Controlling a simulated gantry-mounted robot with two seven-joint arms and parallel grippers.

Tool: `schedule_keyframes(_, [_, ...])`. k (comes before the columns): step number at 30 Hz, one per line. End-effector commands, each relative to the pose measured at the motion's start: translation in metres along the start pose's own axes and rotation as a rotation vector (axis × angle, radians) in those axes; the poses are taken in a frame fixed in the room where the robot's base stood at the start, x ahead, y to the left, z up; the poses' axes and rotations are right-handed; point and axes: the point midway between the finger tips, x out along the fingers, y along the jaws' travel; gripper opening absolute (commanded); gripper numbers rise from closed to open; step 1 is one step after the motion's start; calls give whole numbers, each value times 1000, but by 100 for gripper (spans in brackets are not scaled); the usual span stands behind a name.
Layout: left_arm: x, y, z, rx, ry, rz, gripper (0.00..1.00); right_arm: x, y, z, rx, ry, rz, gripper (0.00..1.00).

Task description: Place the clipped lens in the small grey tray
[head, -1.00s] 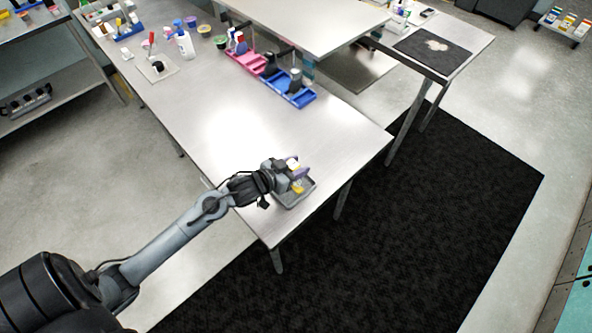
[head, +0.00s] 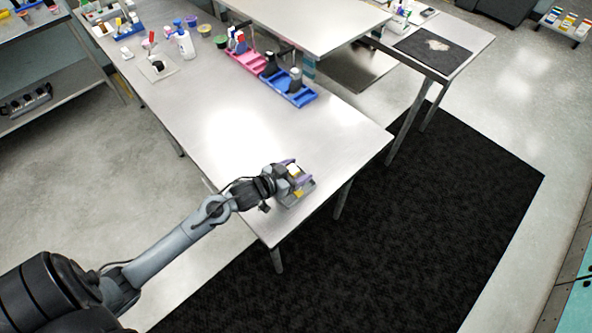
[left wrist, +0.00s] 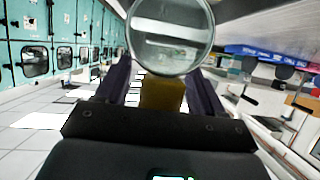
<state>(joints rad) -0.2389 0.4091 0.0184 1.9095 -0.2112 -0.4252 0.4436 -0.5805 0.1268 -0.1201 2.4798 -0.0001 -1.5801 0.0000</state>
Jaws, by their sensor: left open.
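My left gripper (head: 295,173) is open at the near end of the long table, over the small grey tray (head: 309,190). The gripper hides much of the tray. In the left wrist view the clipped lens shows as a round clear lens with a pale rim (left wrist: 170,36) on a yellow clip (left wrist: 162,95). The clip stands between my two dark purple fingers (left wrist: 160,88), with gaps beside it. In the head view a bit of yellow shows beside the fingers, low at the tray. Whether the clip touches the tray floor is hidden. My right gripper is not in view.
The long table (head: 235,125) is bare between the tray and the pink bin (head: 247,60) and blue bin (head: 291,91). A white bottle (head: 186,46) and small jars stand farther back. The tray is close to the table's near right edge, above a black mat (head: 420,220).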

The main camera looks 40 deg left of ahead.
Motion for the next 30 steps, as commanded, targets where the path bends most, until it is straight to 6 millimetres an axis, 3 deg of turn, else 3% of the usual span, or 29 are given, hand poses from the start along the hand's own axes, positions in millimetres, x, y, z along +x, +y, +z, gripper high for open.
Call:
schedule_keyframes(8, [-12,0,-2,0,-2,0,68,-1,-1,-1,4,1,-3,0])
schedule_keyframes(21, [-86,0,-2,0,-2,1,68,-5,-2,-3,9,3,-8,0])
schedule_keyframes(30, [-117,1,-1,-1,-8,-3,68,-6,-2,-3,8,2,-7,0])
